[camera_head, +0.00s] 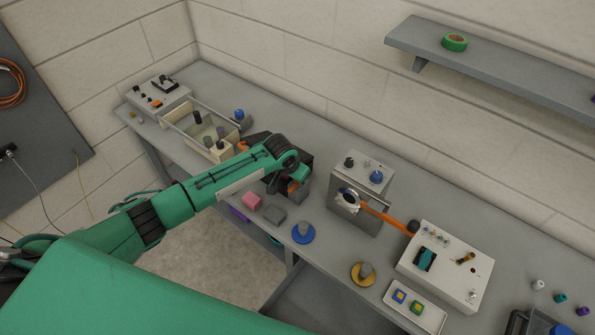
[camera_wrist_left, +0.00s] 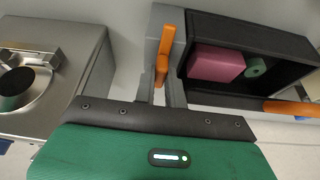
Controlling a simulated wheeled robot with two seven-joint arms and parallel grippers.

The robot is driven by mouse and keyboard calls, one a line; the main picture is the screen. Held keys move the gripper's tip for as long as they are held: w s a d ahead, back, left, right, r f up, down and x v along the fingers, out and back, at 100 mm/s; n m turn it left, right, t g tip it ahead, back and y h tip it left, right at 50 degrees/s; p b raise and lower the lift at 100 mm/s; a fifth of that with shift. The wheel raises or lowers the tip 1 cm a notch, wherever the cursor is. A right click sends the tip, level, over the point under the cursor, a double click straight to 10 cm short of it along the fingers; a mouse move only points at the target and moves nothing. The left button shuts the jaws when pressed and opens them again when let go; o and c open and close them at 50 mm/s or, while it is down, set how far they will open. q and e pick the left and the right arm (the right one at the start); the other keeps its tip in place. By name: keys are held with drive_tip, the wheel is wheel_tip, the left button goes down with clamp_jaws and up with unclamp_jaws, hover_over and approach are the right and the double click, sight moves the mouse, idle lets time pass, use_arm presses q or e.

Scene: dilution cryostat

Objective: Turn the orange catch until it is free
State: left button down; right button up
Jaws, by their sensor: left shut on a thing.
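The orange catch (camera_wrist_left: 163,56) stands at the left side of a dark open-fronted box (camera_wrist_left: 250,50) in the left wrist view. My left gripper (camera_wrist_left: 160,88) is shut on the catch, its grey fingers either side of the lower part. In the head view my green left arm reaches over the bench and hides most of the dark box (camera_head: 305,168) and the fingertips. A bit of orange (camera_head: 293,186) shows below the wrist. Inside the box are a pink block (camera_wrist_left: 216,64) and a green cylinder (camera_wrist_left: 256,67). My right gripper is not in view.
A steel block (camera_head: 352,212) with an orange-handled part (camera_head: 388,216) stands right of the box. A pink block (camera_head: 248,200), grey block (camera_head: 273,214) and blue knobbed disc (camera_head: 303,233) lie near the front edge.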

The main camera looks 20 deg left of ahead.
use_arm(q)
drive_tip(key=shift+n, duration=0.3)
drive_tip(key=c, duration=1.5)
unclamp_jaws()
drive_tip(key=shift+o, duration=0.2)
drive_tip(key=shift+r+p, duration=0.15)
drive_tip(key=shift+p, duration=0.15)
